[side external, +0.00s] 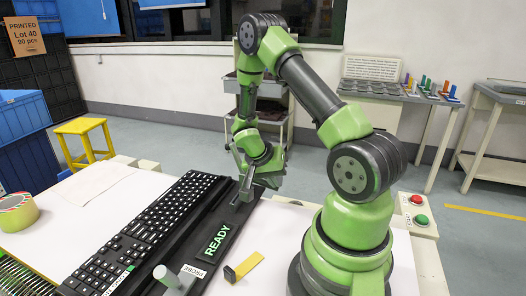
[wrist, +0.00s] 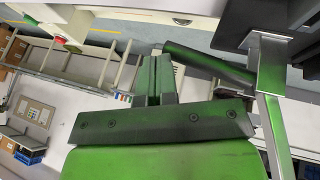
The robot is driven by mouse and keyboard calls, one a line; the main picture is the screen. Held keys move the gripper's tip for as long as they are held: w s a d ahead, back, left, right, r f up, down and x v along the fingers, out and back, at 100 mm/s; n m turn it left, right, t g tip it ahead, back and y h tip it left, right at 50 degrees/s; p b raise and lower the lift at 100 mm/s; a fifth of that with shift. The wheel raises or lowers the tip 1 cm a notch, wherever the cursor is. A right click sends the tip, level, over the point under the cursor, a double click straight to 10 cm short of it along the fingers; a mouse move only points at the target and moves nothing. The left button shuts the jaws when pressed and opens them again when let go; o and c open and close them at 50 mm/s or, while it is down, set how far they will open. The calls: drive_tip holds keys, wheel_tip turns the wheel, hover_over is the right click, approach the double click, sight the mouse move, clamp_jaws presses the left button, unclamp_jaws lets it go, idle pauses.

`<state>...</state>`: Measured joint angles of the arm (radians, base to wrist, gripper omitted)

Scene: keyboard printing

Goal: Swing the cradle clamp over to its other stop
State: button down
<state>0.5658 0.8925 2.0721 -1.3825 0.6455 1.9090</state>
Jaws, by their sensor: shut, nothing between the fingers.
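The black cradle (side external: 215,215) holds a long black keyboard (side external: 150,228) on the white table. At the cradle's far end, a slim silver bar (side external: 236,160) stands beside my gripper (side external: 246,192); it looks like part of the clamp. In the wrist view, a silver bar (wrist: 268,85) and a dark round handle (wrist: 208,63) show at the right, probably the clamp. My gripper (wrist: 158,72) is shut and empty, its fingers close to the handle's free end. I cannot tell whether they touch. The clamp's pivot and stops are not clear.
The cradle shows READY. A grey post (side external: 165,275) stands by a PROBE label at the near end. A yellow tool with a black end (side external: 243,266) lies right of the cradle. A tape roll (side external: 17,212) is at left.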

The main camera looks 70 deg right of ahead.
drive_tip(key=s+a+r, duration=0.4)
drive_tip(key=s+r, duration=0.4)
drive_tip(key=r, duration=0.1)
drive_tip(key=shift+a+r, duration=0.15)
drive_tip(key=shift+a, duration=0.25)
drive_tip(key=shift+w, duration=0.1)
drive_tip(key=w+a+r+n+t+y, duration=0.2)
drive_tip(key=a+r+n+t, duration=0.3)
drive_tip(key=a+r, duration=0.3)
drive_tip(key=w+a+r+n+t+y, duration=0.2)
drive_tip(key=a+r+n+t+y, duration=0.2)
drive_tip(key=a+r+n, duration=0.3)
drive_tip(key=a+t, duration=0.1)
drive_tip(key=a, duration=0.2)
drive_tip(key=shift+a+r, duration=0.3)
drive_tip(key=shift+r, duration=0.1)
